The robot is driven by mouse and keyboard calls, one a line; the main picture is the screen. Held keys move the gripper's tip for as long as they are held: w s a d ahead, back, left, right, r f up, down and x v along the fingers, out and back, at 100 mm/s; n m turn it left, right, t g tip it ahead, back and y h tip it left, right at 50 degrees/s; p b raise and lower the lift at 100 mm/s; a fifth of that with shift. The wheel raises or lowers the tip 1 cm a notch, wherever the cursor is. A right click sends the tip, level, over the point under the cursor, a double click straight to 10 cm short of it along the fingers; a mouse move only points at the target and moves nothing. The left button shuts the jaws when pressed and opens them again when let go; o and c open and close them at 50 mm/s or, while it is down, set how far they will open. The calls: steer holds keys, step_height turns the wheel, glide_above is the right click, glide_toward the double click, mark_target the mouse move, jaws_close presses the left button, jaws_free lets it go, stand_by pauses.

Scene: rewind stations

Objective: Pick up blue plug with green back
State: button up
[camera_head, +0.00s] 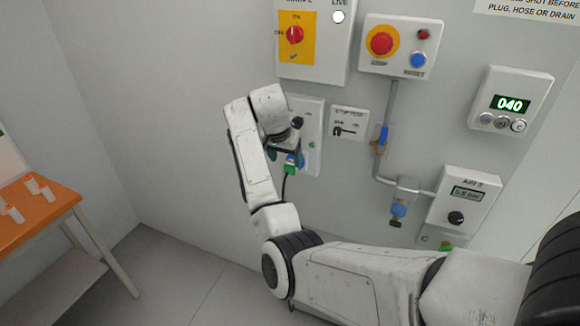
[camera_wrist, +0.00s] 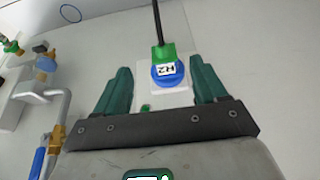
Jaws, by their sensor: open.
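The blue plug with green back (camera_wrist: 168,75) sits at a white wall panel in the wrist view. Its green back (camera_wrist: 164,52) carries a small white label and a black cable. My gripper (camera_wrist: 160,66) is open, with its teal fingers on either side of the plug and visible gaps on both sides. In the head view the plug's green back (camera_head: 290,168) shows just below my gripper (camera_head: 287,156), with the cable hanging down. My gripper partly hides the panel (camera_head: 312,110) there. I cannot tell how far the plug is inserted.
A red rotary switch (camera_head: 295,35) and a red stop button (camera_head: 381,42) are above on the wall. Pipes with a blue-handled valve (camera_head: 382,138) run to the right. An orange table (camera_head: 60,205) with several white bottles stands at the left.

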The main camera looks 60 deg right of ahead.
mark_target(288, 167)
steer(key=shift+x, duration=0.9)
steer(key=p+x, duration=0.1)
steer(key=x, duration=0.3)
steer(key=shift+w+d+p, duration=0.2)
steer(key=shift+d+p, duration=0.15)
steer(key=shift+d, duration=0.1)
steer(key=shift+d+f, duration=0.15)
steer(key=shift+f, duration=0.35)
steer(key=shift+c, duration=0.5)
steer(key=shift+w, duration=0.1)
steer(key=c, duration=1)
